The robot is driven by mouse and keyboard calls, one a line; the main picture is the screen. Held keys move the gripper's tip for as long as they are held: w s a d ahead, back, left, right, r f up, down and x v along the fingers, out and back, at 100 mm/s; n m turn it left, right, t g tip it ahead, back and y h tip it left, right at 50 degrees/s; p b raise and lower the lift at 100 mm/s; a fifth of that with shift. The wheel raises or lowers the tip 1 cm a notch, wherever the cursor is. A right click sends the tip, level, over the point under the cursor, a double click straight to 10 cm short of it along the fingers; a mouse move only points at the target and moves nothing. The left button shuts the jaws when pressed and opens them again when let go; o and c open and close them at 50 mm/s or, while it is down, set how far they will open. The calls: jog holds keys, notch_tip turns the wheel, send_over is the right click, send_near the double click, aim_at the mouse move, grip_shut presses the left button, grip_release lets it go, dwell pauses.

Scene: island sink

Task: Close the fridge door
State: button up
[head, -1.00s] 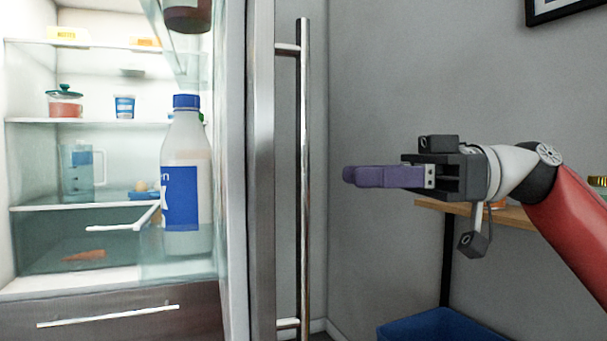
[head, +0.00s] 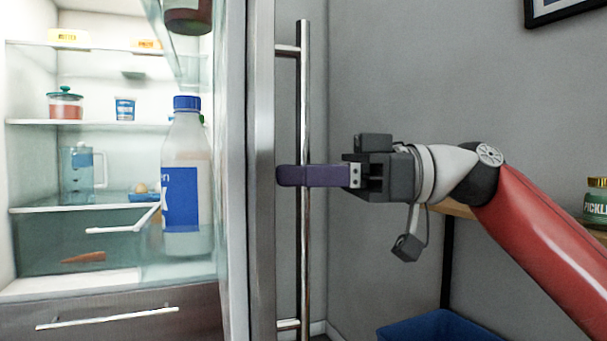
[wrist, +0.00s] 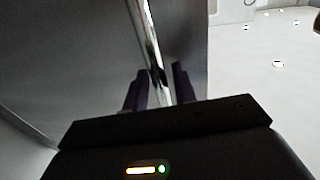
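The fridge door (head: 262,110) stands open, edge-on to the head view, with its shelf side to the left. Its long vertical metal handle (head: 304,90) is on the outer face, to the right of the door edge. My gripper (head: 283,176) is at the middle of the handle, its near purple finger crossing in front of the bar. In the wrist view the handle (wrist: 146,25) runs between the two dark fingers of my gripper (wrist: 160,80), which are apart with gaps visible. The lit fridge interior (head: 75,185) is exposed at the left.
A milk bottle (head: 185,190) stands in the door shelf. A drawer (head: 110,318) is below the fridge shelves. A blue bin (head: 445,326) is at the lower right, below a wooden shelf with a pickle jar (head: 596,203). A grey wall (head: 400,80) is behind.

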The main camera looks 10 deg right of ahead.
grip_shut()
